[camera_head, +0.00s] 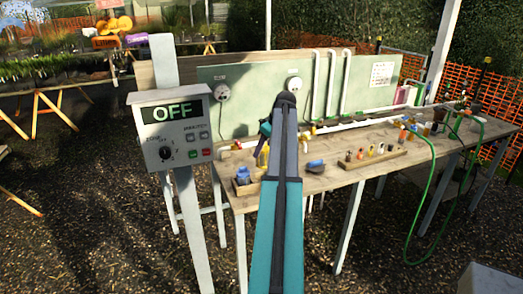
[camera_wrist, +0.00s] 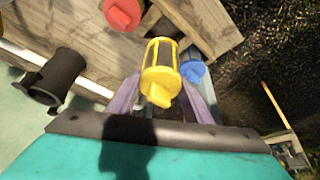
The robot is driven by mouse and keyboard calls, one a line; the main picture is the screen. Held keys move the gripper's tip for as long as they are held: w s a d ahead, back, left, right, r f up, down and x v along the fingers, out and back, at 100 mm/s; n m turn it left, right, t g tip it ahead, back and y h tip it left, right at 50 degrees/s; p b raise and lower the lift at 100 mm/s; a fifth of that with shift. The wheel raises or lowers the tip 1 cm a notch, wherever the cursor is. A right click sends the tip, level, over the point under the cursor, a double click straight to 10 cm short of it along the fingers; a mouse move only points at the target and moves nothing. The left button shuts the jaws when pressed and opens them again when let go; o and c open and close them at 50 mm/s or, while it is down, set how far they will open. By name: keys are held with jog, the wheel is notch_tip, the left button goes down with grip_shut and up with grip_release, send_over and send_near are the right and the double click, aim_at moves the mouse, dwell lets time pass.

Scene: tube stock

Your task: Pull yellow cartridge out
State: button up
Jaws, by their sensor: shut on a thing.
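The yellow cartridge (camera_wrist: 161,68), a ribbed cylinder with a tab, sits between the two purple fingers of my gripper (camera_wrist: 160,92) in the wrist view. My gripper is shut on it. In the head view a yellow piece (camera_head: 262,156) shows just left of my arm, near the bench's left end. My arm hides most of that spot. I cannot tell whether the cartridge is still seated in anything.
In the wrist view a blue part (camera_wrist: 192,66) is close by on the right, a red part (camera_wrist: 122,12) above, and a black cylindrical fitting (camera_wrist: 56,76) left. A control box (camera_head: 170,130) reading OFF stands left of the wooden bench (camera_head: 330,180). A small-parts rack (camera_head: 372,163) lies right.

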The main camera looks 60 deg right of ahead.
jog(key=shift+r, duration=0.15)
jog(key=shift+r+p, duration=1.2)
jog(key=shift+r, duration=1.15)
jog(key=shift+s, duration=0.1)
